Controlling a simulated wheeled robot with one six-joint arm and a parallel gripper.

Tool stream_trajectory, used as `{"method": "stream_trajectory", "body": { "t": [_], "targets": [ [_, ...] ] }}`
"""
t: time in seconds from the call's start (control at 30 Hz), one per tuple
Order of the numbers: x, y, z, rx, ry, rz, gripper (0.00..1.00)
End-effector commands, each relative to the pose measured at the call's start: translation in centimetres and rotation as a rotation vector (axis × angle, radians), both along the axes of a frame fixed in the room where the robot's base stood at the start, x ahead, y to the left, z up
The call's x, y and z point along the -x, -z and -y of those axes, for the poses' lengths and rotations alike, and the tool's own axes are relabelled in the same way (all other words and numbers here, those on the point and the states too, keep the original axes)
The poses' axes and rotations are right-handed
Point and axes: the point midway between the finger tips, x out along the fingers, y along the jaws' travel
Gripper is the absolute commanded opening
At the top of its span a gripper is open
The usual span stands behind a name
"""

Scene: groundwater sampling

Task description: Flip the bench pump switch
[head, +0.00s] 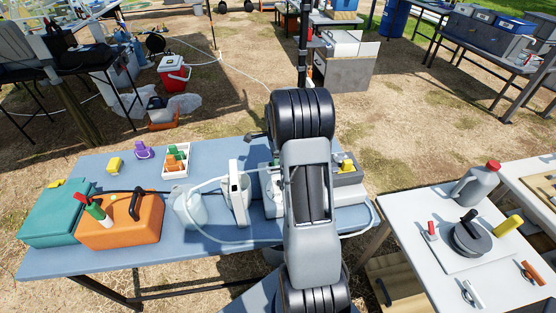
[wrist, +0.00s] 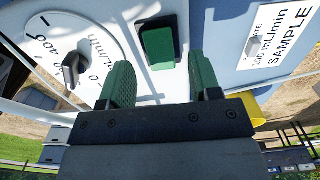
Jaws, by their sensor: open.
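In the wrist view, the bench pump's white face (wrist: 128,25) fills the upper middle. A green rocker switch (wrist: 158,45) in a dark surround sits on it. A round dial with a dark knob (wrist: 75,68), marked in mL/min, is to its left. My gripper (wrist: 160,78) is open and empty. Its two green fingers stand apart, and the switch shows between and just beyond their tips. I cannot tell any contact. In the head view, my arm hides my gripper and most of the pump; part of a white housing (head: 271,192) shows beside the arm.
The blue table (head: 215,255) also holds an orange case (head: 120,222), a teal case (head: 50,215), a translucent jug (head: 189,208) and a white upright device (head: 236,190) close left of my arm. A white hose runs along the table. A white table (head: 400,215) stands at right.

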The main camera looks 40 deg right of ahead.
Motion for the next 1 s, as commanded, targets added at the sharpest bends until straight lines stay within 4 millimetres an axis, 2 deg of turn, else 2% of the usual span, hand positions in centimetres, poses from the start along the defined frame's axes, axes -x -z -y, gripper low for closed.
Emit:
{"method": "stream_trajectory", "body": {
  "t": [0.2,0.5,0.7,1.0],
  "targets": [
    [-0.1,-4.7,0.0,0.002,0.000,0.005,0.57],
    [0.0,-9.7,-0.1,0.001,-0.001,0.002,0.57],
    [0.0,-11.2,-0.1,0.000,-0.001,0.000,0.57],
    [0.0,-11.6,-0.1,-0.001,-0.001,-0.002,0.57]
  ]
}}
